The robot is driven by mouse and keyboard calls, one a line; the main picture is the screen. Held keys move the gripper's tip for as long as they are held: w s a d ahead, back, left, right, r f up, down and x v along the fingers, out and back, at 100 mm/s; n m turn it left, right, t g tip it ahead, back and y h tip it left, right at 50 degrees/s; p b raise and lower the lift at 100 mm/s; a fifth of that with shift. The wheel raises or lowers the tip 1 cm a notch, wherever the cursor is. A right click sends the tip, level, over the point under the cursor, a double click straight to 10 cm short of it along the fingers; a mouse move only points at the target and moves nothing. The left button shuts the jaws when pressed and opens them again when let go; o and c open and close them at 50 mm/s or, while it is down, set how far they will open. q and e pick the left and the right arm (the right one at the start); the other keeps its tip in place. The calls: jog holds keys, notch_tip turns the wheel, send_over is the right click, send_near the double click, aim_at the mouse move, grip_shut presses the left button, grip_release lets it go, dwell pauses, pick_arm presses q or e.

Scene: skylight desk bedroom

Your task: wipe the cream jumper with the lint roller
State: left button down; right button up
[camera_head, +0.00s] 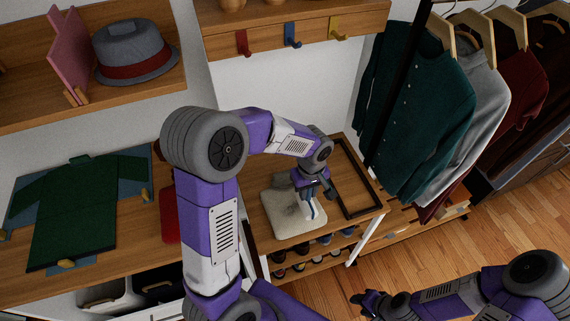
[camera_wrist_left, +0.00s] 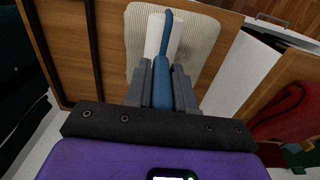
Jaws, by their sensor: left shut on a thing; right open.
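The cream jumper (camera_head: 281,217) lies folded on the wooden bench top; it also shows in the left wrist view (camera_wrist_left: 200,38). My left gripper (camera_head: 314,191) is over the jumper's right part, shut on the blue handle of the lint roller (camera_wrist_left: 162,84). The roller's white head (camera_wrist_left: 153,35) is over the jumper in the left wrist view, and I cannot tell whether it touches the cloth. In the head view the lint roller (camera_head: 313,210) shows small below the fingers. My right gripper (camera_head: 369,300) is open and empty at the lower right, over the floor.
A dark empty frame (camera_head: 343,180) lies right of the jumper. Hanging clothes, including a green cardigan (camera_head: 418,115), are beyond it. Shoes (camera_head: 300,266) sit under the bench. A green garment (camera_head: 75,215) lies on the left desk. A hat (camera_head: 133,50) sits on the shelf.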

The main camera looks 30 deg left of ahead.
pick_arm(q)
jog(key=shift+r+p, duration=0.95)
jog(key=shift+r, duration=0.65)
